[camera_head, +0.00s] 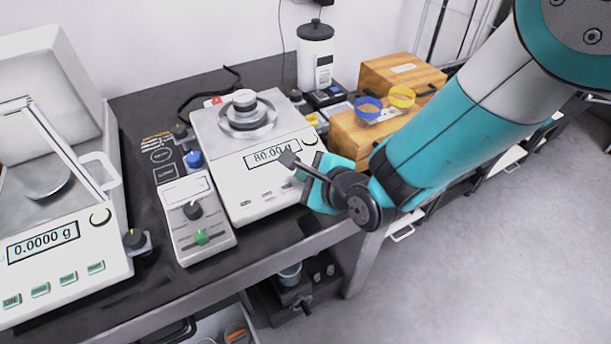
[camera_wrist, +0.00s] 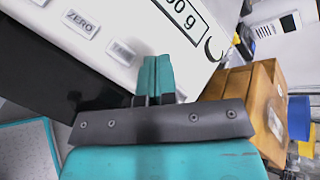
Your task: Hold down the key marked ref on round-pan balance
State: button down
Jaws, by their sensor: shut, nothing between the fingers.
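The round-pan balance (camera_head: 228,165) stands in the middle of the table, with a round metal pan carrying a weight and a display (camera_head: 272,154) reading about 80.00 g. Its front panel also shows in the wrist view, with a ZERO key (camera_wrist: 82,22) and a partly readable TARE key (camera_wrist: 122,51). I cannot read a key marked ref in either view; my fingers hide the panel right of TARE. My gripper (camera_head: 303,174) is shut and empty at the right part of this panel. The closed teal fingertips (camera_wrist: 155,66) overlap the panel below the display; contact cannot be told.
A second balance (camera_head: 70,265) with a draft shield and 0.0000 g display stands at left. A small control box (camera_head: 196,222) with a black knob and green button sits between them. Wooden boxes (camera_head: 350,140) with blue and yellow rings stand behind my arm at right.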

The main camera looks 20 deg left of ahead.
jog(key=shift+r, duration=0.1)
jog(key=shift+s+d+r+p, duration=0.15)
jog(key=shift+d+r+p, duration=0.05)
jog(key=shift+r+p, duration=0.4)
jog(key=r+p, duration=0.2)
jog(key=r, duration=0.1)
jog(key=s+d+r+p, duration=0.1)
jog(key=r, duration=0.1)
jog(key=shift+p, duration=0.35)
jog(key=shift+w, duration=0.1)
jog(key=w+d+r+n+g+h, duration=0.1)
jog(key=d+r+n+h, duration=0.1)
jog(key=d+r+n, duration=0.45)
jog(key=s+d+r+n+g+h, duration=0.1)
jog(key=s+d+r+n, duration=0.2)
jog(key=s+d+n, duration=0.2)
jog(key=s+d+r+n+g+h, duration=0.2)
jog(key=s+d+r+n, duration=0.2)
jog(key=d, duration=0.6)
jog(key=s+d+r+n+g+h, duration=0.1)
jog(key=s+d+r+n+g, duration=0.1)
jog(key=s+d+r+n, duration=0.2)
jog(key=s+d+n, duration=0.2)
jog(key=d, duration=0.1)
jog(key=shift+s+d, duration=0.15)
